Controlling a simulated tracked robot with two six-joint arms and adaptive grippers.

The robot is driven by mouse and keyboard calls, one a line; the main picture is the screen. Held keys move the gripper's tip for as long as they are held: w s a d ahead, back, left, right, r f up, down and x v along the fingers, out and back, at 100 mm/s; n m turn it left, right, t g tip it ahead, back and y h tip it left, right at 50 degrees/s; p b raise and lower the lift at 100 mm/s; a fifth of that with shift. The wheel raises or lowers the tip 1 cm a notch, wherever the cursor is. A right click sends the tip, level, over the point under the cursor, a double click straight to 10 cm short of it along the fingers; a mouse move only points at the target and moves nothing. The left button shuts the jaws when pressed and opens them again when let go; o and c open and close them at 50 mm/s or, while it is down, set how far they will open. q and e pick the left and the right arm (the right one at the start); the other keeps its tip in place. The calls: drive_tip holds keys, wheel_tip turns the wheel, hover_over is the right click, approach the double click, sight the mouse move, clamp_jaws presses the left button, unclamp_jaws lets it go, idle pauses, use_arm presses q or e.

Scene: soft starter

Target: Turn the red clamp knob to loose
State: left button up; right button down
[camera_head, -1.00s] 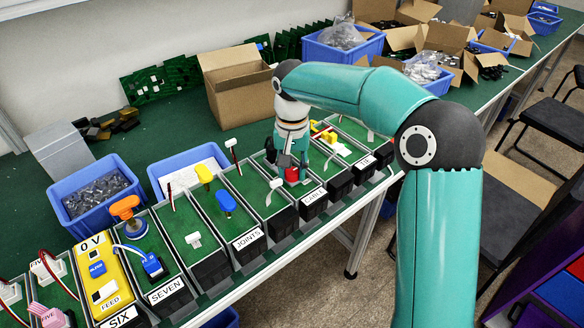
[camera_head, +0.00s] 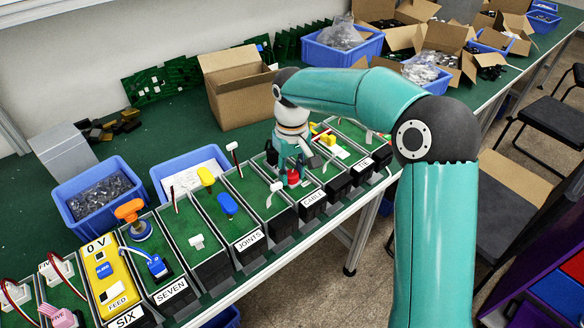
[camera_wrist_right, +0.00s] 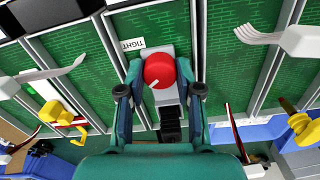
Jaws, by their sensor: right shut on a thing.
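The red clamp knob (camera_head: 293,178) stands on one of the green-topped modules in the row along the bench. In the right wrist view the round red knob (camera_wrist_right: 159,70) has a white pointer mark on its lower left part. A white TIGHT label (camera_wrist_right: 133,44) lies beside it at the upper left. My right gripper (camera_head: 292,172) points down at the knob. It is shut on the knob, with one finger on each side, as the right wrist view (camera_wrist_right: 160,82) shows. My left gripper is not in view.
Neighbouring modules carry white levers (camera_head: 277,186), a blue knob (camera_head: 227,204), a yellow knob (camera_head: 206,176) and an orange knob (camera_head: 129,211). Blue bins (camera_head: 98,190) and a cardboard box (camera_head: 239,90) stand behind. The bench edge runs along the front.

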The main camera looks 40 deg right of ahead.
sight(292, 173)
drive_tip(key=n+p, duration=0.1)
drive_tip(key=n, duration=0.4)
drive_tip(key=shift+r+n, duration=0.1)
drive_tip(key=shift+n, duration=0.2)
drive_tip(key=n+p, duration=0.1)
drive_tip(key=n, duration=0.4)
drive_tip(key=shift+p, duration=0.3)
drive_tip(key=shift+w, duration=0.1)
drive_tip(key=c, duration=0.8)
unclamp_jaws()
drive_tip(key=shift+o, duration=0.2)
wheel_tip(292, 173, up, 12)
